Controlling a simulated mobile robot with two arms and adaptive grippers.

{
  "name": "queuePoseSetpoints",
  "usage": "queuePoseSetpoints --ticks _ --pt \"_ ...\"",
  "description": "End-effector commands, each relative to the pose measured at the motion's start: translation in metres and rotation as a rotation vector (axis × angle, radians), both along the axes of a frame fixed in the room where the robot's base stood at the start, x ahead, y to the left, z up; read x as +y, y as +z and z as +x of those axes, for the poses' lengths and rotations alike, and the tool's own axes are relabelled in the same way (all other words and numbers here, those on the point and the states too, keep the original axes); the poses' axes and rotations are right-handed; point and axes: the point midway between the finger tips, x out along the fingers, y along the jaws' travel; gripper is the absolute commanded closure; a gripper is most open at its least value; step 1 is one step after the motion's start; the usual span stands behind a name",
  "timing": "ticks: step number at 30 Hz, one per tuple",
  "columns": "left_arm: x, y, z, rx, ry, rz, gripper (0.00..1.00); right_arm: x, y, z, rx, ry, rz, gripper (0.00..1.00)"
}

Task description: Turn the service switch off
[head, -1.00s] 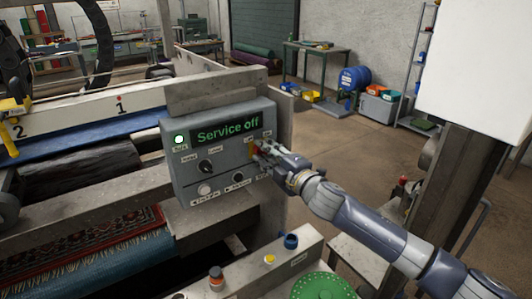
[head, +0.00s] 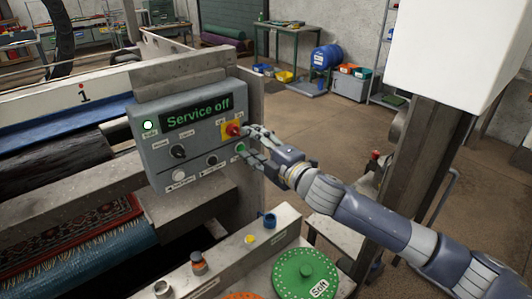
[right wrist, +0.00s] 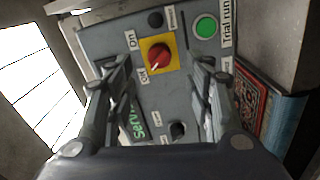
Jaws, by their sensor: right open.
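The service switch is a red knob (head: 233,129) on a yellow plate, at the right of the grey control panel (head: 160,150). The panel's display (head: 197,111) reads "Service off" in green. The knob also shows in the right wrist view (right wrist: 159,56), with On and Off labels to its left; its exact pointing is hard to read. My right gripper (head: 247,142) is open and empty in front of the switch. In the right wrist view its fingers (right wrist: 160,82) stand apart, one on each side below the knob, with nothing between them. My left gripper is not in view.
The panel also bears a green Trial run button (right wrist: 205,27), a black knob (head: 178,151) and a white button (head: 179,175). Below right are a green disc (head: 305,272), a blue cup-like part (head: 268,219) and an orange-topped part (head: 198,262). Open floor lies behind my right arm.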

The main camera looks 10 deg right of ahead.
Motion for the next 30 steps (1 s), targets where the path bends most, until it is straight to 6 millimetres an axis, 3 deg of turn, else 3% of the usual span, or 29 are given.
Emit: queuePoseSetpoints --ticks 3,9,23,26,30 --pt "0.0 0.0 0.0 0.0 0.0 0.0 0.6 -0.013 -0.001 -0.02 0.001 0.0 -0.001 0.51" --pt "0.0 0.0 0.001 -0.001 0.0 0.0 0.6 -0.027 -0.001 -0.04 0.0 0.0 0.0 0.51" --pt "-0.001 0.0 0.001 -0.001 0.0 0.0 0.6 -0.031 -0.001 -0.047 0.002 0.0 0.001 0.51" --pt "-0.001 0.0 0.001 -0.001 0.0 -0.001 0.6 -0.029 -0.007 -0.05 0.027 -0.009 0.021 0.51" --pt "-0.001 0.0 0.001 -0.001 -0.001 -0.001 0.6 -0.024 -0.031 -0.064 0.132 -0.057 0.104 0.51"
